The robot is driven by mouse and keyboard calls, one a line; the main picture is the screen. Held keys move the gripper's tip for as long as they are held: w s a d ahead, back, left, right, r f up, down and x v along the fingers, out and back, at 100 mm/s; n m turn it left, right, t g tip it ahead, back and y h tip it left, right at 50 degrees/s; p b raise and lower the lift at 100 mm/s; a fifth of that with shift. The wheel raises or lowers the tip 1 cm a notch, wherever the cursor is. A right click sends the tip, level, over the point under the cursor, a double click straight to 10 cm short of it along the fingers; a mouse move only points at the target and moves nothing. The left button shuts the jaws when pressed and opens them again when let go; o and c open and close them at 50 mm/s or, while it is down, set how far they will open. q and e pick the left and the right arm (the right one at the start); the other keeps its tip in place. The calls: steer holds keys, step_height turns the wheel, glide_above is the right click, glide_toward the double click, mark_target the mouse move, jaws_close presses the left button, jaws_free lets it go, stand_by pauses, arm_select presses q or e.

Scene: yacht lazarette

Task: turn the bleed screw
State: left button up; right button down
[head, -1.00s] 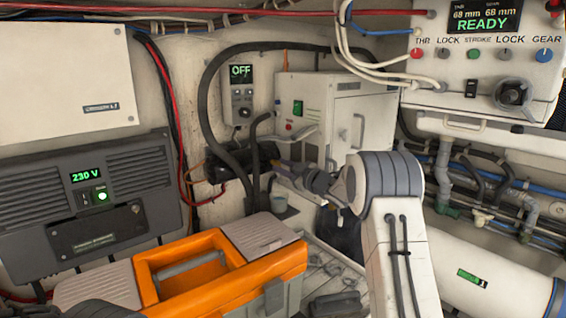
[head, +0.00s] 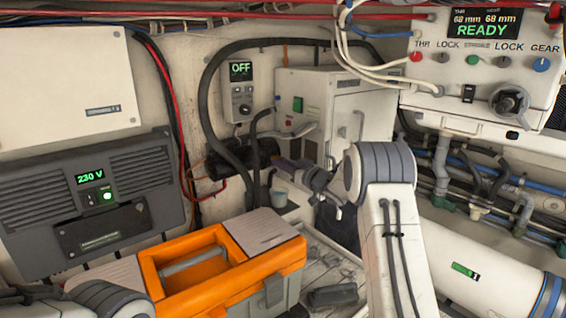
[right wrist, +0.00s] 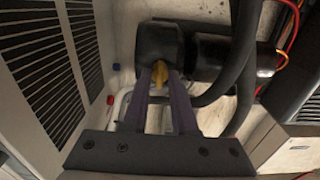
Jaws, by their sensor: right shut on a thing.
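The bleed screw (right wrist: 159,74) is a small yellow, brass-like piece on the front of a black pump body (right wrist: 160,48) in the right wrist view. My right gripper (right wrist: 160,80) has its two purple fingers on either side of it, shut on it. The fingertips hide the sides of the screw. In the head view my right gripper (head: 280,163) reaches to the back, beside the black pump (head: 228,165); the screw is too small to make out there. Part of my left arm shows at the lower left, but its gripper is out of view.
A black hose (head: 208,110) arches over the pump close to my right gripper. A white cabinet (head: 318,105) stands just right of it. An orange toolbox (head: 180,290) fills the front middle. A small cup (head: 278,197) stands below the gripper.

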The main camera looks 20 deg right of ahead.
steer(key=shift+f, duration=0.15)
steer(key=c, duration=0.7)
jaws_free()
steer(key=shift+s, duration=0.1)
steer(key=b+v, duration=0.5)
steer(key=v, duration=0.5)
steer(key=shift+s, duration=0.15)
steer(key=shift+d, duration=0.15)
